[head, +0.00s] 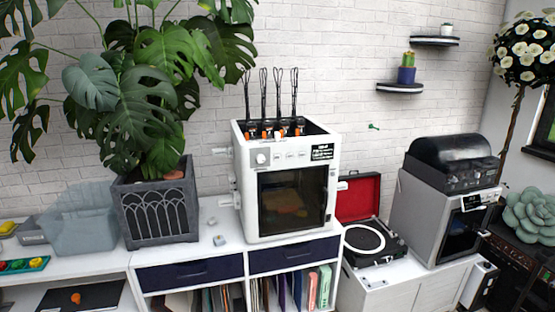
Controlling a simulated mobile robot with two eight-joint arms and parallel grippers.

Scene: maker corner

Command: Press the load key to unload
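A white box-shaped machine (250,205), which looks like a 3D printer, stands on the white shelf unit in the middle. Its upper front has a round knob (261,158), a row of small keys (290,156) and a small dark display (322,152) with light text. The key labels are too small to read, so I cannot tell which is the load key. Its dark front window (292,199) is shut, with a faint yellowish shape behind it. Several orange-and-black units (275,131) with dark upright stalks sit on its top. Neither of my grippers is in view.
A large plant in a grey pot (159,212) stands left of the machine. A record player (372,243) with a red lid is to its right. Beyond it is a grey machine (415,210) with a black domed top. Small pale blocks (219,240) lie on the shelf top.

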